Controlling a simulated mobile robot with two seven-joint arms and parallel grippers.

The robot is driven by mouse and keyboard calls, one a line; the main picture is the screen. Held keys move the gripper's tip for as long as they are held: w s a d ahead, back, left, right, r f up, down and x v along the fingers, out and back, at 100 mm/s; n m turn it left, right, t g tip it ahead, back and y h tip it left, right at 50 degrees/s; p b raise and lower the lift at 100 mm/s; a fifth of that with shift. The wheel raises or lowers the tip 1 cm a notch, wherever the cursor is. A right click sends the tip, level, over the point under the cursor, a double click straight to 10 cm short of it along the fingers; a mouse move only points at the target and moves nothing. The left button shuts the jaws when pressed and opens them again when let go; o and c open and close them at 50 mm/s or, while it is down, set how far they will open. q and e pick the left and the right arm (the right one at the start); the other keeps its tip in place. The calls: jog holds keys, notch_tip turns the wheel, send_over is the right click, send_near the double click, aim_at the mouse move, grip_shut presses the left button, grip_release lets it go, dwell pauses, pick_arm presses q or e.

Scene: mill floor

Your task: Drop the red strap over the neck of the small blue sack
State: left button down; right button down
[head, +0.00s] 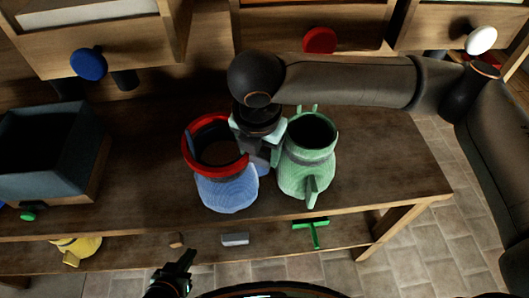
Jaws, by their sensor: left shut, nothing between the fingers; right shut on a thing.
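The small blue sack (228,192) stands upright on the wooden bench, its dark mouth open to the top. The red strap (197,135) is a ring at the sack's top, circling the mouth as I see it. I cannot tell whether it rests on the neck or hangs just above it. My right gripper (258,158) is shut on the strap's right side, between the blue sack and a green sack; its fingertips are partly hidden. My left gripper (180,268) is shut and empty, low in front of the bench.
The green sack (308,172) stands close to the right of my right gripper. A dark blue-grey bin (45,165) is at the left. Drawers with blue (89,64) and red (320,40) knobs are behind. A grey block (235,239) and yellow sack (82,245) lie on the lower shelf.

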jog(key=shift+g+h, duration=0.3)
jog(key=shift+g, duration=0.1)
jog(key=f, duration=0.1)
jog(key=s+f, duration=0.1)
jog(key=f, duration=0.3)
jog(key=shift+s+d, duration=0.2)
jog(key=shift+d, duration=0.1)
jog(key=shift+c, duration=1.3)
grip_release()
jog(key=shift+o, duration=0.7)
jog(key=shift+r, duration=0.1)
jog(key=shift+o, duration=0.6)
jog(key=shift+r, duration=0.35)
notch_tip(320, 180, up, 16)
jog(key=s+p, duration=0.1)
jog(key=shift+a+r+t, duration=0.2)
jog(key=shift+a+t, duration=0.2)
jog(key=shift+s, duration=0.15)
